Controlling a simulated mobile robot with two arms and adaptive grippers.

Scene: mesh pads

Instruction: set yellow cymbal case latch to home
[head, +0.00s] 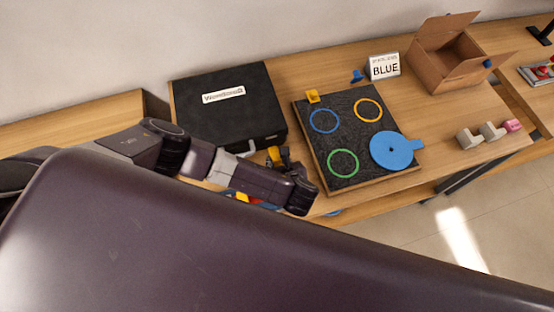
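A closed black case (228,108) with a white label lies flat on the table, left of the dark pad board. Small yellow parts (274,155) show at the case's front right edge, partly hidden by dark parts of my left arm; I cannot tell whether they are the latch, or its position. My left gripper (284,157) seems to be at these yellow parts, in front of the case. Its fingers are too small and dark to tell open from shut, or whether they touch. My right gripper is not in view.
A dark board (349,140) holds blue, orange and green rings, a blue disc (391,150) and a yellow block (312,96). Behind stand a "BLUE" card (384,66) and an open cardboard box (445,55). Small blocks (490,131) lie at right. My large arm link fills the foreground.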

